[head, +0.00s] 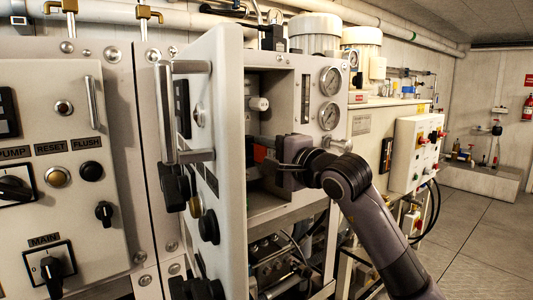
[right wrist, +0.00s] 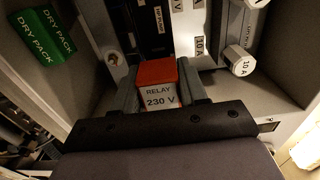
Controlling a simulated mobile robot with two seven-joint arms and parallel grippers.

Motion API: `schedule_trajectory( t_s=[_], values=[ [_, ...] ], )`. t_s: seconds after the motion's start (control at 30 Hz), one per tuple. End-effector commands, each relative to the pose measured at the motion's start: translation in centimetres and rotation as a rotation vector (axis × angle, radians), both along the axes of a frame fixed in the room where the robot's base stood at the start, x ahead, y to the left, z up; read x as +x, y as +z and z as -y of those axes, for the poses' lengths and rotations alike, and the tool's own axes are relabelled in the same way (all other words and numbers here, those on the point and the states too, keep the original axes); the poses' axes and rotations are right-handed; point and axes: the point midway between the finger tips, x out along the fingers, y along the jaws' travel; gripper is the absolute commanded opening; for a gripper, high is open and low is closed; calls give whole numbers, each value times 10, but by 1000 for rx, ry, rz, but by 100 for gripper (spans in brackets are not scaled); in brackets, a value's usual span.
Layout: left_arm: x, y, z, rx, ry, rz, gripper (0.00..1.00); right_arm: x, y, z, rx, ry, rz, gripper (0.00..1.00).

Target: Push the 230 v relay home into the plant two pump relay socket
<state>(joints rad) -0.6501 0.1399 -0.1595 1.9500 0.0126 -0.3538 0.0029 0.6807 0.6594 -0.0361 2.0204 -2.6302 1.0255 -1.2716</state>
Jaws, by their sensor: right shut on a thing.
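The 230 V relay (right wrist: 157,76) is a red-topped block with a white label reading "RELAY 230 V". It also shows as a small red patch (head: 259,154) in the head view, inside the open cabinet behind the door. My right gripper (head: 272,166) is shut on the relay, with a grey finger on each side of it in the right wrist view (right wrist: 158,92). The relay's far end points at the cabinet's back panel. The relay socket is not clearly visible, and I cannot tell whether the relay is seated. My left gripper is not in view.
The open cabinet door (head: 226,100) stands just left of my right gripper. White 10 A parts (right wrist: 238,60) sit to the relay's right. Pressure gauges (head: 330,81) are on the panel at right.

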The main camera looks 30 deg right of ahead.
Motion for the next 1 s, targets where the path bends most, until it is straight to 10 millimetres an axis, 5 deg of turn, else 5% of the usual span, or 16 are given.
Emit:
schedule_trajectory(
  t_s=[1.0],
  values=[
    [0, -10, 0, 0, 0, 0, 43, 0, 0, 0, -1, -1, 1, 8]
  ],
)
